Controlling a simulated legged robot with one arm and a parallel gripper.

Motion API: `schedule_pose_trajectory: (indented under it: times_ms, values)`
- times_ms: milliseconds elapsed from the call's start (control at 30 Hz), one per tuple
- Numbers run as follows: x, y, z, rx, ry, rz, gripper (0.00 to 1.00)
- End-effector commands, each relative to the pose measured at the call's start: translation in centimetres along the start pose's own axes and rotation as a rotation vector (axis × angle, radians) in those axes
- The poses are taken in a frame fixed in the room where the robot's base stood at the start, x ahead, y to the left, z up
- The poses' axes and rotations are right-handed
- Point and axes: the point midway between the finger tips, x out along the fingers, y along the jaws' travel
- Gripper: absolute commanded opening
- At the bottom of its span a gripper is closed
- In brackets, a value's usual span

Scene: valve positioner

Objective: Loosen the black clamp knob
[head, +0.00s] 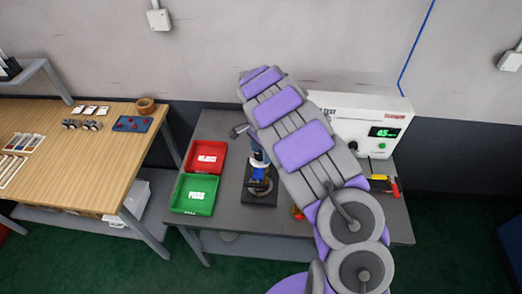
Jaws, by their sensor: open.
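The clamp fixture (260,187) stands on a dark square base on the grey bench, just right of the green tray. Blue, white and orange parts of it show. Its upper right side is covered by my arm, and I cannot make out the black clamp knob. My arm crosses the picture from lower right to upper left, over the bench. A small grey and dark part shows at the arm's left edge above the fixture; I cannot tell what it belongs to. My gripper's fingers cannot be seen from here.
A red tray (207,157) and a green tray (194,194) sit left of the fixture. A white test box (368,122) with a green display stands behind my arm. A red and yellow tool (383,186) lies at right. A wooden table (95,165) stands at left.

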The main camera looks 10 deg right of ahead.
Motion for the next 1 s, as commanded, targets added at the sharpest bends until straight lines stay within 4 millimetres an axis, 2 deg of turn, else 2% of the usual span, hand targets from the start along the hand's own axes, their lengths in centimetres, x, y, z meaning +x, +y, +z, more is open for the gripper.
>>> schedule_pose_trajectory:
  times_ms: [67,667,1000]
  values:
    - [-0.02,-0.09,0.21,-0.001,0.002,0.000,0.71]
    - [0.01,-0.09,-0.37,-0.001,0.000,-0.002,0.15]
    - [-0.02,-0.18,-0.25,-0.026,0.002,-0.004,0.15]
